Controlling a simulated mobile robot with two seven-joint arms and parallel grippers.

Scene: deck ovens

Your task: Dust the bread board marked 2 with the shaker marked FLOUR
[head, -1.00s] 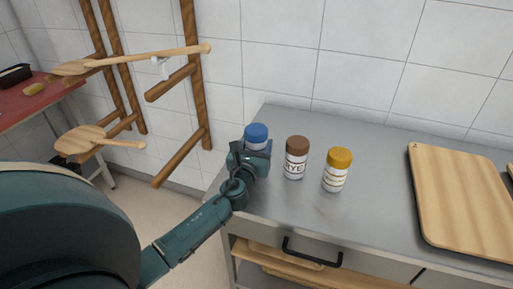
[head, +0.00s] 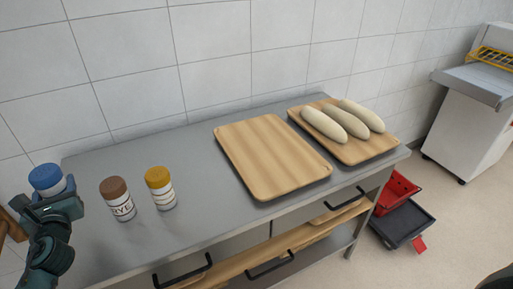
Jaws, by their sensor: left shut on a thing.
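My left gripper (head: 55,204) is shut on a shaker with a blue lid (head: 47,178) at the left end of the steel counter. The gripper hides its label, so I cannot read whether it says FLOUR. A bare wooden bread board (head: 272,158) lies in the middle of the counter. A second wooden board (head: 368,151) lies to its right, with several pale long loaves (head: 342,120) on it. I cannot read a number on either board. My right gripper does not show.
A brown-lidded shaker marked RYE (head: 118,200) and a yellow-lidded shaker (head: 160,189) stand right of my left gripper. The steel counter (head: 205,200) is clear between them and the bare board. A white machine (head: 470,120) and red and black crates (head: 400,220) stand at right.

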